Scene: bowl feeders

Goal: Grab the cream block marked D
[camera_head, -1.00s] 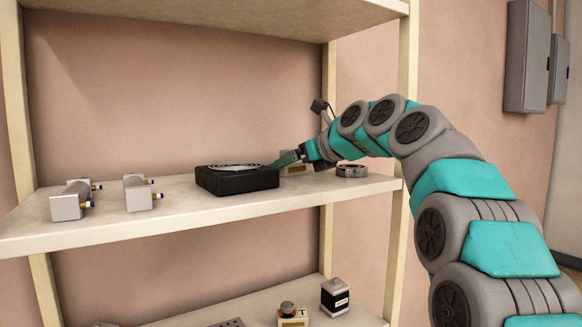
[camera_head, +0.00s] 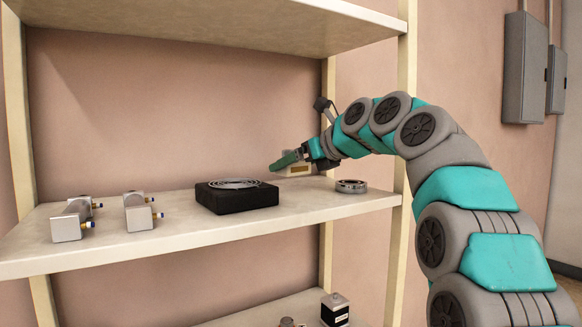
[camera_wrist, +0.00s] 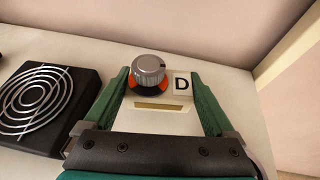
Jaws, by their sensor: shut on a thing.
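The cream block marked D (camera_wrist: 160,118) is between the two green fingers of my gripper (camera_wrist: 163,105) in the wrist view. It has a grey knob over an orange and dark ring on top, and a white label with a black D. The fingers press on its left and right sides. In the head view my gripper (camera_head: 284,160) is above the middle shelf, and the block (camera_head: 297,169) shows partly behind the near finger, seemingly raised off the shelf. The rest of it is hidden by my gripper.
A black box with a spiral metal grille (camera_head: 237,196) stands on the shelf (camera_head: 170,237) just left of my gripper. A round metal ring part (camera_head: 351,186) lies to the right. The upper shelf (camera_head: 250,22) is overhead.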

